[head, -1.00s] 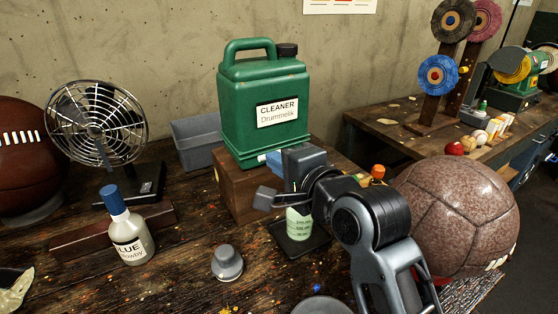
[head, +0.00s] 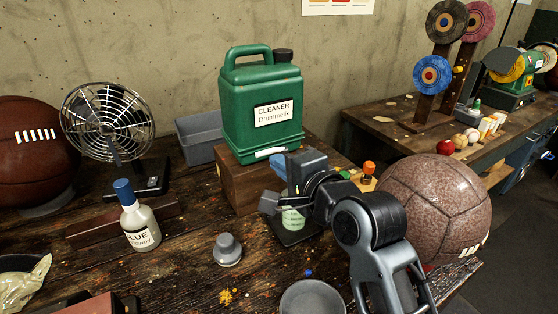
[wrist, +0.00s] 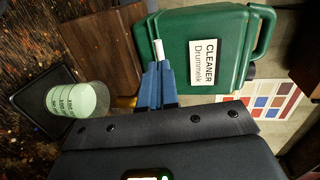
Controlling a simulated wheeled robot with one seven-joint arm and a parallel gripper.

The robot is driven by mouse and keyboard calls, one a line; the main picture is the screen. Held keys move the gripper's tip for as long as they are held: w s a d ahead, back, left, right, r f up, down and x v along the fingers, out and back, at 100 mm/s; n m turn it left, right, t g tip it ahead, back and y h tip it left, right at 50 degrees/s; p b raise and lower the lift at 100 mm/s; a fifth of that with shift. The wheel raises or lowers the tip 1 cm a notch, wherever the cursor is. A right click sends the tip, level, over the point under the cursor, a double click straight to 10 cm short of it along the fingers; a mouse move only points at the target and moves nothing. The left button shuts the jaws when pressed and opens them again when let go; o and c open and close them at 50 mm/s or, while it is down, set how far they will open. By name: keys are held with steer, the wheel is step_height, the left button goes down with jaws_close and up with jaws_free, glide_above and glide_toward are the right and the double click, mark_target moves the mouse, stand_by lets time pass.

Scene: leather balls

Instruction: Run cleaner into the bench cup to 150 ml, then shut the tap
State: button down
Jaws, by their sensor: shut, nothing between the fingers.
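The green cleaner canister (head: 262,115) stands on a wooden block, with its label facing me. A white tap part (head: 270,153) shows low on its front, and also in the wrist view (wrist: 159,49). The bench cup (head: 292,218) stands below on a dark tray (head: 285,236), partly hidden by my gripper. In the wrist view the cup (wrist: 76,100) is clear with pale green contents and printed marks; I cannot read the level against them. My gripper (wrist: 157,68) is shut and empty, its blue fingertips close to the white part. I cannot tell if they touch, or if liquid runs.
The wooden block (head: 236,185) lifts the canister. A glue bottle (head: 139,220), a grey knob-topped piece (head: 227,249) and a grey bowl (head: 312,298) stand in front and left. A large brown leather ball (head: 437,205) sits right of my arm. A fan (head: 108,122) is at left.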

steer(key=b+v, duration=0.1)
steer(key=v, duration=0.9)
steer(key=shift+s, duration=0.2)
stand_by(0.8)
steer(key=s+d+f+n+t+h, duration=0.1)
steer(key=s+d+f+h, duration=0.2)
steer(key=s+d+f, duration=0.4)
steer(key=s+d+f+n+t+h, duration=0.1)
steer(key=s+d+f+h, duration=0.2)
steer(key=s+d+f, duration=0.5)
steer(key=s+d+r+n+h, duration=0.1)
steer(key=s+n, duration=0.3)
steer(key=s, duration=0.7)
steer(key=s+d+r+n+h, duration=0.2)
steer(key=s+d+n, duration=0.1)
steer(key=s, duration=0.9)
steer(key=shift+s+d+n, duration=0.2)
steer(key=shift+d+n, duration=0.05)
steer(key=shift+n, duration=0.65)
